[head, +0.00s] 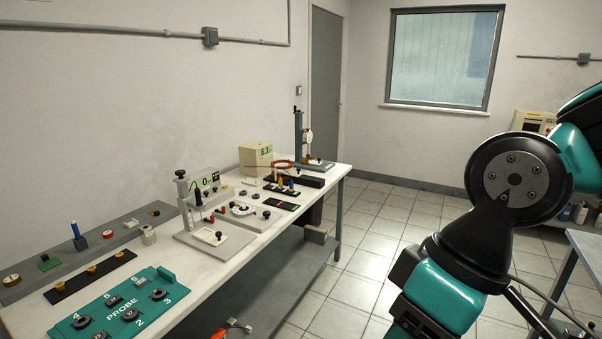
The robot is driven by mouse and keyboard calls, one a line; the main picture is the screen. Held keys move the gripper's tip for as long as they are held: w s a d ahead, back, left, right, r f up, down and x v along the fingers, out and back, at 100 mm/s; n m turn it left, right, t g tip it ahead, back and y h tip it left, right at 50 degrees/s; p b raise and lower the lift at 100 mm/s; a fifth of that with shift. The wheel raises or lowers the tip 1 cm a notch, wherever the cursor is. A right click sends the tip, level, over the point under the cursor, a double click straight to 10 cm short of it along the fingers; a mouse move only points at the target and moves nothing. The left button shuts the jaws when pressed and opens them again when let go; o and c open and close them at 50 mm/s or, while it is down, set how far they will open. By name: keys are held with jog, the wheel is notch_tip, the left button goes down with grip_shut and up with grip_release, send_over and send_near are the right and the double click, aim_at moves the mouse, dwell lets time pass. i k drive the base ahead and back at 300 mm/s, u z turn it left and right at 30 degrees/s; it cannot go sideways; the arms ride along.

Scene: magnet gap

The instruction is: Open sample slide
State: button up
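No part in view is clearly marked as the sample slide. A grey stand (184,205) with an upright column is on the bench, with a white piece (209,237) with a dark knob on its base plate. Behind it is a second small device (243,210) with red and black knobs. A taller column stand (299,138) with a round dial is at the bench's far end. Whether any slide is open or shut is too small to tell. My arm fills the right side, well apart from the bench; my gripper is out of view.
The long white bench (262,238) runs along the left wall. A teal PROBE board (128,308) lies at its near end, by a black strip (92,275) and a grey rack. A lower shelf (262,284) is underneath. Tiled floor (345,285) is clear between bench and arm.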

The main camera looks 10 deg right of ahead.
aim_at(296, 173)
jog(key=z, duration=0.4)
jog(key=i, duration=1.85)
jog(key=u, duration=0.35)
jog(key=i, duration=1.85)
jog(key=u, duration=0.65)
